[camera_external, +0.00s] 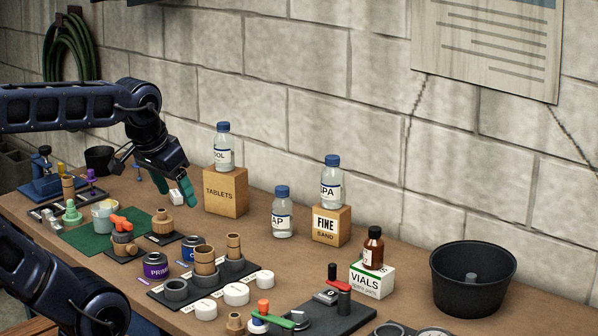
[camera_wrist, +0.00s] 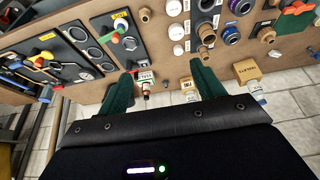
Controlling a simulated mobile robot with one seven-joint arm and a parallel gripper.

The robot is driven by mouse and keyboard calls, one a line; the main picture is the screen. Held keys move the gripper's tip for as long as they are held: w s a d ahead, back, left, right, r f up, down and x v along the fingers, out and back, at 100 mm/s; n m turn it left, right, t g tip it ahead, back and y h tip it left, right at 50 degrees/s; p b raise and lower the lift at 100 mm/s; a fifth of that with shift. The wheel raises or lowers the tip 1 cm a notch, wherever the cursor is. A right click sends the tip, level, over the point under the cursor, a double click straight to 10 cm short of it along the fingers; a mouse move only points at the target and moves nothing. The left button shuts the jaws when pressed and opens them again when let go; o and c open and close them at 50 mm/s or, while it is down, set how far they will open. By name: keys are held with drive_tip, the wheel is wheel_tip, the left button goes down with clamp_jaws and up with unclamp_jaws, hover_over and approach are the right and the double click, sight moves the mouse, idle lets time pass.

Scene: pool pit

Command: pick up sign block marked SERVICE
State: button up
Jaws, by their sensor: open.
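I cannot read SERVICE on any block in either view. A small white block (camera_external: 176,198) shows by my gripper (camera_external: 174,189) in the external view, left of the TABLETS box; its marking is too small to read, and I cannot tell whether it lies between the fingers or behind them. In the wrist view, my gripper (camera_wrist: 161,70) has its two green fingers wide apart, with nothing visibly clamped. A small block with a white lettered face (camera_wrist: 188,86) shows near the right finger there; its word is not clear.
The TABLETS box (camera_external: 225,192) with a bottle on it stands right of my gripper. The FINE SAND box (camera_external: 331,225), VIALS box (camera_external: 372,280) and black pot (camera_external: 473,278) are farther right. Clustered parts on dark trays crowd the bench front; the block wall rises close behind.

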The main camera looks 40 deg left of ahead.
drive_tip(key=c, duration=0.3)
drive_tip(key=shift+c, duration=0.2)
drive_tip(key=shift+r, duration=0.15)
